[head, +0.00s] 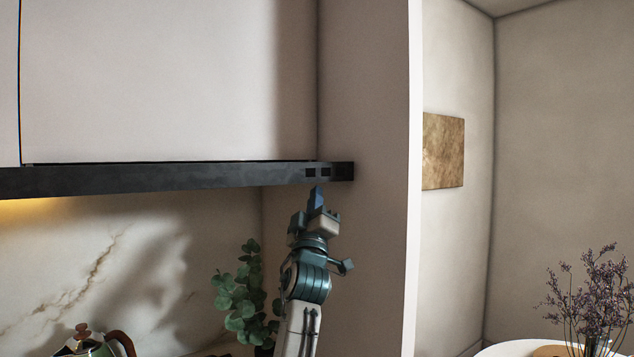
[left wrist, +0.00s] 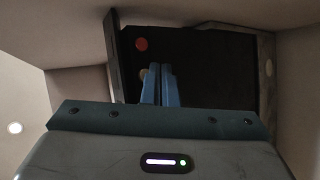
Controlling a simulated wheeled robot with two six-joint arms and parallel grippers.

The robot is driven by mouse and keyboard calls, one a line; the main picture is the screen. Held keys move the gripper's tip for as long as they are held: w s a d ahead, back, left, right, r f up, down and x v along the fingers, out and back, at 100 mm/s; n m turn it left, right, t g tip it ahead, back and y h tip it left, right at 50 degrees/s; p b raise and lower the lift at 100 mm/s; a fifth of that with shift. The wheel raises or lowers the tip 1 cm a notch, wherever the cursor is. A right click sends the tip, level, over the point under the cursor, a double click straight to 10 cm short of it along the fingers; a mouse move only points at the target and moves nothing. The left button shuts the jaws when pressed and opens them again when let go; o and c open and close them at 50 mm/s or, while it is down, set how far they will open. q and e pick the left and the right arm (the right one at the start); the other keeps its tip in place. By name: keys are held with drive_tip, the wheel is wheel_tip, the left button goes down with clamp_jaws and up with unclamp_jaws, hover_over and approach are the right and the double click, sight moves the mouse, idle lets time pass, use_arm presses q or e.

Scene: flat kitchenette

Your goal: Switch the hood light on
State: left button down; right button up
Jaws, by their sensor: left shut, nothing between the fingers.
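The range hood (head: 170,180) is a long dark strip under the pale cabinet in the head view. Small dark rectangles (head: 318,172) sit on its front near the right end. My left gripper (head: 316,195) points up just below that end, its blue fingers together and empty. In the left wrist view the hood's dark underside (left wrist: 215,65) shows a red round button (left wrist: 141,44). A pale round spot (left wrist: 143,74) lies beside the left gripper's fingertips (left wrist: 161,70), partly hidden; I cannot tell whether they touch the hood. My right gripper is not in view.
A side panel (head: 370,120) stands close to the right of my left gripper. A leafy plant (head: 240,298) and a kettle (head: 88,345) are below. A warm glow (head: 28,207) lies on the wall under the hood's left part.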

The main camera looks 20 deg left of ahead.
use_arm(q)
drive_tip(key=shift+r, duration=0.15)
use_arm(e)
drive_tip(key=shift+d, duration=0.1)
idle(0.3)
use_arm(q)
drive_tip(key=shift+r, duration=0.45)
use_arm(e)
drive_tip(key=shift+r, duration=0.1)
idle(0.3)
use_arm(q)
drive_tip(key=shift+f+b, duration=0.6)
drive_tip(key=shift+b, duration=0.2)
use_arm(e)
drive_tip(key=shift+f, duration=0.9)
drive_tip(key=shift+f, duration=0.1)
